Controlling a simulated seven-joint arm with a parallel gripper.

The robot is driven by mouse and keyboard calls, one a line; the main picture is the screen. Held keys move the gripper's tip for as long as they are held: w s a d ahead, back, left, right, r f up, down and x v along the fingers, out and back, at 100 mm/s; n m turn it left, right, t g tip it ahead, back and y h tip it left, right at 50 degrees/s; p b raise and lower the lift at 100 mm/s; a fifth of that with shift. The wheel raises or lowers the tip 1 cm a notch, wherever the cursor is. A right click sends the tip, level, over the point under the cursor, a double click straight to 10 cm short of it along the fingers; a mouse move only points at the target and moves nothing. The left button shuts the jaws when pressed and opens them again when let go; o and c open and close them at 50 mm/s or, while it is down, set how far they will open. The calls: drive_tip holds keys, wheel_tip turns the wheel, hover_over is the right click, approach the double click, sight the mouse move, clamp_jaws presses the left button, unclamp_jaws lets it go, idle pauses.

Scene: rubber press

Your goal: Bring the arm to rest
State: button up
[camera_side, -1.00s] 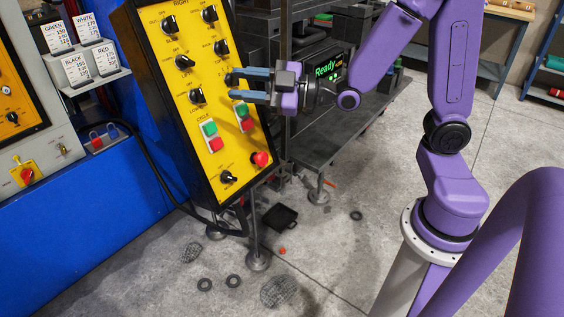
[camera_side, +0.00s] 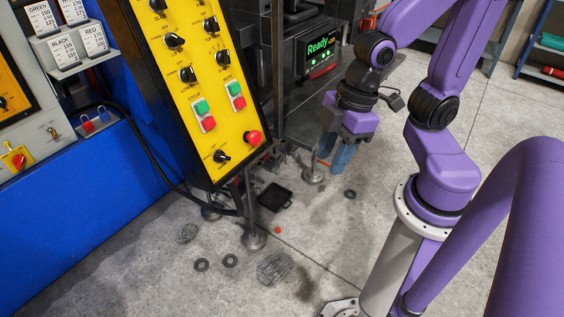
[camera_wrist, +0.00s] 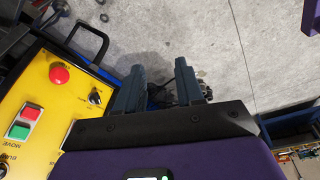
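My gripper (camera_side: 332,150) points down beside the yellow control panel (camera_side: 178,62), to the right of it in the side view. Its two blue-grey fingers are apart with nothing between them. In the wrist view my gripper (camera_wrist: 158,82) also shows its fingers spread, with floor beyond them. My arm is folded, with the purple hand hanging below the elbow links. The gripper touches nothing that I can see.
The panel carries several black knobs, green and red buttons and a red mushroom button (camera_side: 253,138). A screen (camera_side: 319,52) reading "Ready" is on the press behind. A black tray (camera_side: 274,197) and several rings lie on the concrete floor. A blue cabinet (camera_side: 75,190) stands left.

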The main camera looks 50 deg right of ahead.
drive_tip(key=s+d, duration=0.1)
drive_tip(key=s+d+h, duration=0.1)
drive_tip(key=s+d+g+h, duration=0.1)
drive_tip(key=shift+s+d+r, duration=0.15)
drive_tip(key=shift+s+r, duration=0.15)
idle(1.6)
